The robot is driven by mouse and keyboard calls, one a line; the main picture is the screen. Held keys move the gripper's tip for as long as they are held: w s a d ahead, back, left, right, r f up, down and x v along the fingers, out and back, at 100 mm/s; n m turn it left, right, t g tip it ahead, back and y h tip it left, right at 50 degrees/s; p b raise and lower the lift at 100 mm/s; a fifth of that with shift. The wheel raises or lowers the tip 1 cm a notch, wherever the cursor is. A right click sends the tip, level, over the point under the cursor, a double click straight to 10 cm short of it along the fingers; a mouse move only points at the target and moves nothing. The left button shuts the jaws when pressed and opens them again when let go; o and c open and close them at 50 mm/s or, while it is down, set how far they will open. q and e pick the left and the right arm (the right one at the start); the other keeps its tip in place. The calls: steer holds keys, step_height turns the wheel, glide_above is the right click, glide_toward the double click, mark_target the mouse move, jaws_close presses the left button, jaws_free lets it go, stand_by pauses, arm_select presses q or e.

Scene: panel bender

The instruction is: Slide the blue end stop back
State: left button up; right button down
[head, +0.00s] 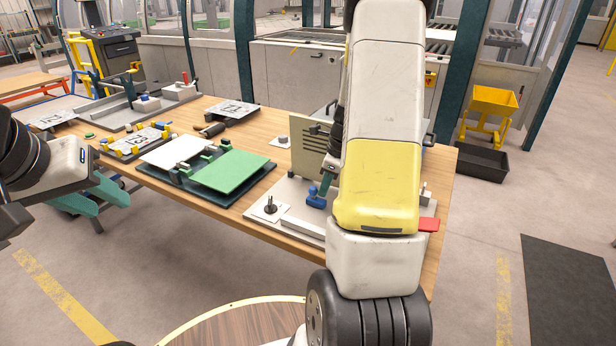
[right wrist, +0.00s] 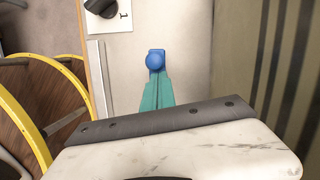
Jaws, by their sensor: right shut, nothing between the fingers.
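The blue end stop (head: 316,198) sits on the light grey plate of a fixture at the right part of the table. In the right wrist view its round blue knob (right wrist: 155,61) stands on a small blue base. My right gripper (head: 326,184) is shut and empty, its teal fingers pointing down at the stop. In the right wrist view the closed fingertips (right wrist: 156,80) are right against the near side of the knob, or very close; contact is unclear. My left gripper (head: 103,201) is open and empty, off the table's left front edge.
An upright beige slotted panel (head: 309,150) stands beside the stop. A metal bar (head: 303,226) and a plate with a black knob (head: 270,206) lie near it. A green panel (head: 230,171) is further left. My right arm hides much of the fixture.

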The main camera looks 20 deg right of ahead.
steer(key=w+a, duration=0.3)
steer(key=w, duration=0.1)
steer(key=w+a, duration=0.4)
steer(key=shift+w+a, duration=0.3)
steer(key=shift+w, duration=0.05)
steer(key=shift+r, duration=0.1)
